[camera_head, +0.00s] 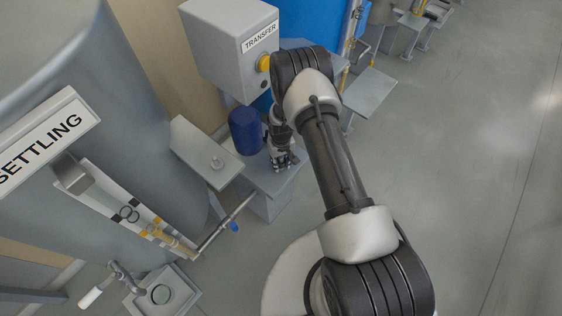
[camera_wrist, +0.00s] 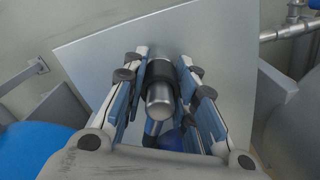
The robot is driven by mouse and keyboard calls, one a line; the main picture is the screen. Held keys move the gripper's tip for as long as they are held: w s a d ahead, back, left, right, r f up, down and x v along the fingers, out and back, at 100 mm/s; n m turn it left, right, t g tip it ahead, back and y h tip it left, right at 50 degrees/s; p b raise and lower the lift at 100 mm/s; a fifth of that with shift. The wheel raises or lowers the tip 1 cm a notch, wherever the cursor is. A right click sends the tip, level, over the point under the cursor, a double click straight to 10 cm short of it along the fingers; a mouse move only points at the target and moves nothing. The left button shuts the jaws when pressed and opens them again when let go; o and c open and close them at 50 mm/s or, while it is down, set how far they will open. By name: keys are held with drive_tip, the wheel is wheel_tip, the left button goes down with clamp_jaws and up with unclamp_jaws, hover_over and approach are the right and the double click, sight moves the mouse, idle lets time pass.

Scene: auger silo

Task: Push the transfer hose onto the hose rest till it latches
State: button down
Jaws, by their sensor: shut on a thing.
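In the wrist view, my gripper (camera_wrist: 164,62) has its blue-padded fingers on both sides of a silver metal cylinder (camera_wrist: 158,105) with a dark collar. I take it for the transfer hose's end fitting, and my gripper is shut on it. A dark blue part (camera_wrist: 170,140) shows below it, partly hidden by the gripper. A flat grey plate (camera_wrist: 220,55) lies behind the fitting. In the head view, my gripper (camera_head: 281,158) points down over a low grey stand (camera_head: 262,180), and the fitting is hidden there. I cannot tell the hose rest for sure, nor any latch.
A dark blue cylinder (camera_head: 245,132) stands just left of my gripper. The TRANSFER box (camera_head: 225,40) is behind, the SETTLING tank (camera_head: 95,100) at left.

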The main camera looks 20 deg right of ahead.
drive_tip(key=c, duration=1.2)
unclamp_jaws()
wheel_tip(320, 180, up, 12)
drive_tip(key=s+r+t, duration=0.1)
drive_tip(key=s+r, duration=0.1)
drive_tip(key=r, duration=1.1)
drive_tip(key=s+r+t, duration=0.1)
drive_tip(key=s+r, duration=0.2)
drive_tip(key=r, duration=1)
drive_tip(key=s+r+t, duration=0.1)
drive_tip(key=s+r, duration=0.3)
drive_tip(key=s, duration=0.3)
drive_tip(key=s+r, duration=0.5)
drive_tip(key=s, duration=0.3)
drive_tip(key=s+r+m+t, duration=0.1)
drive_tip(key=s+r, duration=0.3)
drive_tip(key=s, duration=0.3)
drive_tip(key=shift+s+r+t, duration=0.3)
drive_tip(key=shift+s+r, duration=0.05)
